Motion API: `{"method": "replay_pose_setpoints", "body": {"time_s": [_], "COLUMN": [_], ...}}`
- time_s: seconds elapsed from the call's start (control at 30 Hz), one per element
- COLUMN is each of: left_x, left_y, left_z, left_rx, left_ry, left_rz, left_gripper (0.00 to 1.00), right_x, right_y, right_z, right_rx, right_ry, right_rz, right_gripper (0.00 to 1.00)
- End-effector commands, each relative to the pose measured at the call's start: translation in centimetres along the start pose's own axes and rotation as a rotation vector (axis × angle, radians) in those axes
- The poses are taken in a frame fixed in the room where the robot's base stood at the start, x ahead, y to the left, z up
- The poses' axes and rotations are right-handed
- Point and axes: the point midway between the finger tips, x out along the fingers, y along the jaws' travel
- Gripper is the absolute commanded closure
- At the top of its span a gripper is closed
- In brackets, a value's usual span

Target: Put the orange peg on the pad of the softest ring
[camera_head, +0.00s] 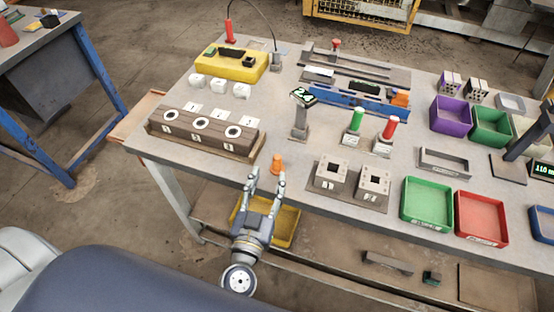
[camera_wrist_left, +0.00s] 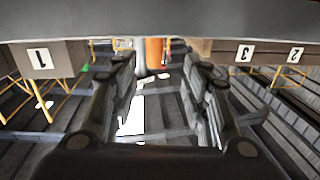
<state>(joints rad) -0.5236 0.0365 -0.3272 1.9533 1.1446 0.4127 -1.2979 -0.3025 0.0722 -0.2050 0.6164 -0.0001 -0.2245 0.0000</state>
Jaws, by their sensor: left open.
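The small orange peg (camera_head: 277,163) stands on the table near its front edge, right of the long brown block. It also shows in the left wrist view (camera_wrist_left: 154,50), between and beyond my fingers. My left gripper (camera_head: 268,178) is open and empty, its fingertips just in front of the peg; contact cannot be told. The long brown block (camera_head: 187,138) has three dark-centred white rings: left (camera_head: 168,114), middle (camera_head: 201,123) and right (camera_head: 233,132). Small white cards lie behind them. Which ring is softest cannot be told. My right gripper is not in view.
Two grey blocks with square holes (camera_head: 331,175) (camera_head: 374,183) stand right of the peg. Green (camera_head: 427,222) and red (camera_head: 481,236) trays are further right. A yellow bin (camera_head: 285,228) sits below the table edge. White cups (camera_head: 219,84) stand behind the brown block.

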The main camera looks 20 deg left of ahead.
Motion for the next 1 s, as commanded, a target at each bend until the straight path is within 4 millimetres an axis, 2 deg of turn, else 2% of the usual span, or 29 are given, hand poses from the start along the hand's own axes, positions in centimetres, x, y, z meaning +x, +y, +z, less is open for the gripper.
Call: {"method": "replay_pose_setpoints", "body": {"time_s": [0.1,0.2,0.37,0.5,0.6,0.73,0.93,0.97,1.0], "left_x": [1.7,2.4,3.8,5.9,7.0,7.7,7.7,7.7,7.7], "left_y": [0.0,0.1,0.3,0.7,0.7,0.6,0.6,0.6,0.6], "left_z": [-0.1,-0.1,-0.6,-1.2,-0.9,-0.8,-0.8,-0.8,-0.8], "left_rx": [-0.001,-0.001,-0.002,-0.003,-0.001,-0.001,-0.001,-0.001,-0.001], "left_ry": [0.001,0.001,0.002,0.003,0.001,-0.001,-0.001,-0.001,-0.001], "left_rz": [0.0,0.0,0.001,0.002,0.002,0.001,0.001,0.001,0.001], "left_gripper": [0.58,0.58,0.58,0.58,0.58,0.58,0.58,0.62,0.71], "right_x": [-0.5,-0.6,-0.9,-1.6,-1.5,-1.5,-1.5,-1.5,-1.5], "right_y": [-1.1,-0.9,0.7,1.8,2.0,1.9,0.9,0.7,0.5], "right_z": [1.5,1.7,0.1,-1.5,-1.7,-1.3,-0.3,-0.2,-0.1], "right_rx": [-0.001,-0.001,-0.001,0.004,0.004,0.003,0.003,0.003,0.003], "right_ry": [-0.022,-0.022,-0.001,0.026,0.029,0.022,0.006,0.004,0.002], "right_rz": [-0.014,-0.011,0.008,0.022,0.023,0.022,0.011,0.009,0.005], "right_gripper": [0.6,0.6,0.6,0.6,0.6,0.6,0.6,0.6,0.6]}}
